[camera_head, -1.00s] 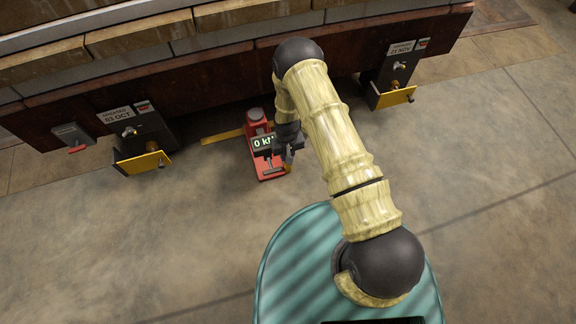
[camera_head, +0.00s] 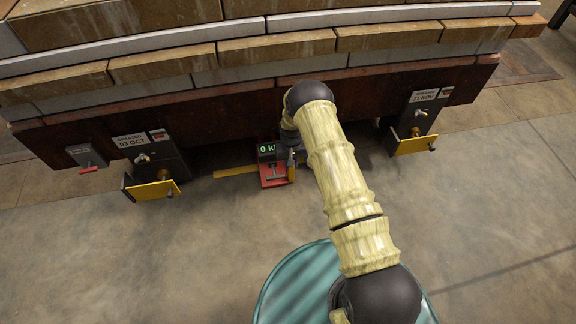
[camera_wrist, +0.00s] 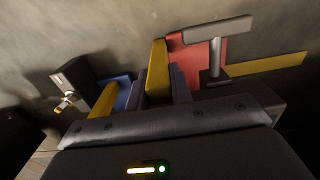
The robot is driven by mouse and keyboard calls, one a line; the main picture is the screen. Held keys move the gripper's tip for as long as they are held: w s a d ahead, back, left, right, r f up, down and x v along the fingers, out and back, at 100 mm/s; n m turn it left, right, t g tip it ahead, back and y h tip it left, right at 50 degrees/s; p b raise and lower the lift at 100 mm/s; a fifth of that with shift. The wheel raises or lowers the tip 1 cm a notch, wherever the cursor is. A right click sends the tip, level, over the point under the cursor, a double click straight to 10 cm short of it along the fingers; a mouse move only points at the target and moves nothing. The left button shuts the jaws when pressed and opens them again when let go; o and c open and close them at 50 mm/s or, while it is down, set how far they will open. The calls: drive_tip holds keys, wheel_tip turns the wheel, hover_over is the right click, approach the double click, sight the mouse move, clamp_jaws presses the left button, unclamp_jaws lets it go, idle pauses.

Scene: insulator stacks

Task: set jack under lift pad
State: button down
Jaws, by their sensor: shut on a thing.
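The red jack (camera_head: 274,182), with a lit display reading 0 k and a grey T-handle, stands on the floor at the front edge of the kiln-like stack. Its far end is hidden under the dark beam. My gripper (camera_head: 291,167) is at its right side, shut on it; the exact grip spot is hard to see. The lift pad cannot be made out; the space under the beam is dark.
The rusty beam (camera_head: 235,112) carries brick layers above. Brackets with yellow plates stand at left (camera_head: 155,190) and right (camera_head: 413,145), labelled 03 OCT and 21 NOV. A yellow floor strip (camera_head: 235,172) lies left of the jack. The front floor is clear.

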drive_tip(key=c, duration=1.3)
unclamp_jaws()
drive_tip(key=shift+w+r, duration=0.1)
drive_tip(key=shift+w, duration=0.2)
drive_tip(key=shift+c, duration=0.2)
drive_tip(key=shift+o, duration=0.5)
drive_tip(key=shift+s, duration=0.15)
drive_tip(key=shift+a, duration=0.1)
wheel_tip(320, 180, up, 17)
drive_tip(key=p, duration=0.8)
drive_tip(key=shift+r, duration=0.15)
